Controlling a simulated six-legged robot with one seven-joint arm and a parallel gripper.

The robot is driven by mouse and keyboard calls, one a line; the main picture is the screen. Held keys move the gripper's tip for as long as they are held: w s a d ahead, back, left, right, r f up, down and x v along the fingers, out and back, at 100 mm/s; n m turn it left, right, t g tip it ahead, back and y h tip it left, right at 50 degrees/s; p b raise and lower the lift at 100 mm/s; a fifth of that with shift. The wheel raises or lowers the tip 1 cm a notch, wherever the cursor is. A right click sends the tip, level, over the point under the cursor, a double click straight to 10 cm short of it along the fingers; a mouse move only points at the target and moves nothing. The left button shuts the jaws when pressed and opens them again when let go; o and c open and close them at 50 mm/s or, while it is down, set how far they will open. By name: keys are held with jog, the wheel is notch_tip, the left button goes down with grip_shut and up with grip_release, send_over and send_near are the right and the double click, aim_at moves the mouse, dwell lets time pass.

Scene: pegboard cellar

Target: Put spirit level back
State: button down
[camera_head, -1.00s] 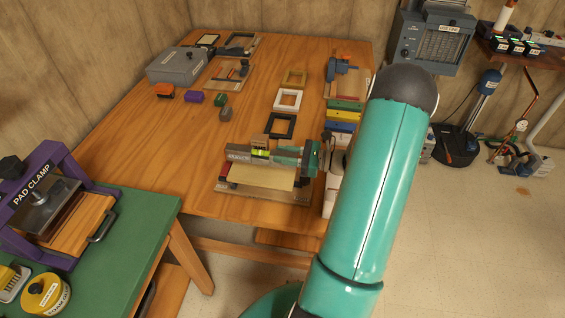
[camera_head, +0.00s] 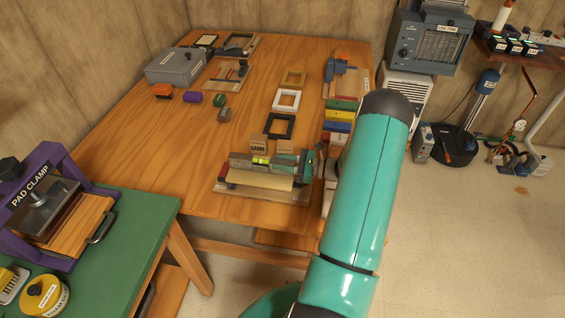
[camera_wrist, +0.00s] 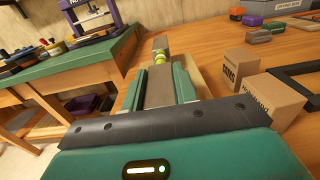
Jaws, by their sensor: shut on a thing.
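The spirit level is a grey bar with a yellow-green vial (camera_head: 261,160); it also shows in the wrist view (camera_wrist: 159,92), pointing away from me. My gripper (camera_wrist: 160,76) is shut on it, with a green finger along each side. In the head view the level lies lengthwise over the back part of a wooden board with a pale yellow panel (camera_head: 262,180), near the table's front edge. I cannot tell whether it touches the board. My gripper is partly hidden by my arm in the head view.
Two wooden label blocks (camera_head: 258,145) stand just behind the level. Dark, white and tan frames (camera_head: 287,100) lie farther back. Coloured blocks (camera_head: 340,116) are on the right, a grey case (camera_head: 177,66) at the far left. A green bench with a purple pad clamp (camera_head: 48,205) stands front left.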

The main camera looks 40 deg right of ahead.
jog(key=shift+f, duration=0.15)
jog(key=c, duration=1.1)
grip_release()
jog(key=v, duration=1.3)
jog(key=shift+s+d, duration=0.15)
jog(key=shift+s, duration=0.15)
